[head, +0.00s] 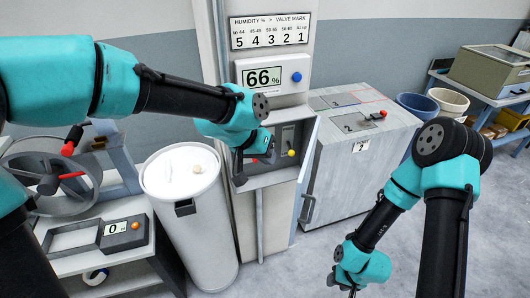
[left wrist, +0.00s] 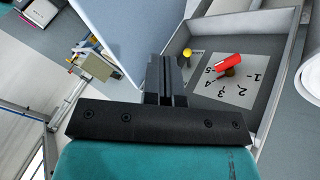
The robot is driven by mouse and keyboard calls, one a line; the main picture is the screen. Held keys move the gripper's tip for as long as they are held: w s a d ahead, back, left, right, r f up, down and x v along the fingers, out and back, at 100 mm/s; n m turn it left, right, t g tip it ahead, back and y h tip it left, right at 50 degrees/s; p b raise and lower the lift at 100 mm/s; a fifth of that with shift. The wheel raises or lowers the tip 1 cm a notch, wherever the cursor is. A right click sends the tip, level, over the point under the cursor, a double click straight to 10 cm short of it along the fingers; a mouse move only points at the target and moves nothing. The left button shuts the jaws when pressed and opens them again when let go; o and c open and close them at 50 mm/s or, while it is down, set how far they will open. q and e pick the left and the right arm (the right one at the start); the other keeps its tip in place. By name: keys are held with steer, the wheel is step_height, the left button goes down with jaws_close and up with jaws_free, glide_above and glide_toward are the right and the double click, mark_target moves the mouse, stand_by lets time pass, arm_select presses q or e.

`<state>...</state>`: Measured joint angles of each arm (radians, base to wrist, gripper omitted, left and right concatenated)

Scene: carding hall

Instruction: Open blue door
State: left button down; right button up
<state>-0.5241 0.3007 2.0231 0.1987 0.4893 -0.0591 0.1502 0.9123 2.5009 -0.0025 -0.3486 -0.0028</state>
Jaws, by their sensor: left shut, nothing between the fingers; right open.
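A shallow grey wall box (head: 265,180) on the column stands open at its front. Its door (head: 307,165) is swung out to the right, seen nearly edge-on; in the left wrist view it is a broad pale blue panel (left wrist: 130,35). Inside the box are a numbered plate (left wrist: 232,90), a red lever (left wrist: 228,65) and a yellow knob (head: 291,153). My left gripper (head: 240,170) is shut and empty at the box; in the left wrist view its fingers (left wrist: 165,75) lie between door and box interior. Contact is unclear. My right gripper (head: 350,287) is open, low at the bottom edge.
A humidity display (head: 262,76) reading 66 with a blue button (head: 297,77) sits above the box. A white drum (head: 190,205) stands left of it, a grey cabinet (head: 345,170) right of it. A handwheel (head: 50,185) is far left. Floor is clear around my right gripper.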

arm_select(q)
steer(key=d+f, duration=0.5)
steer(key=d, duration=0.2)
steer(key=shift+w+d, duration=0.2)
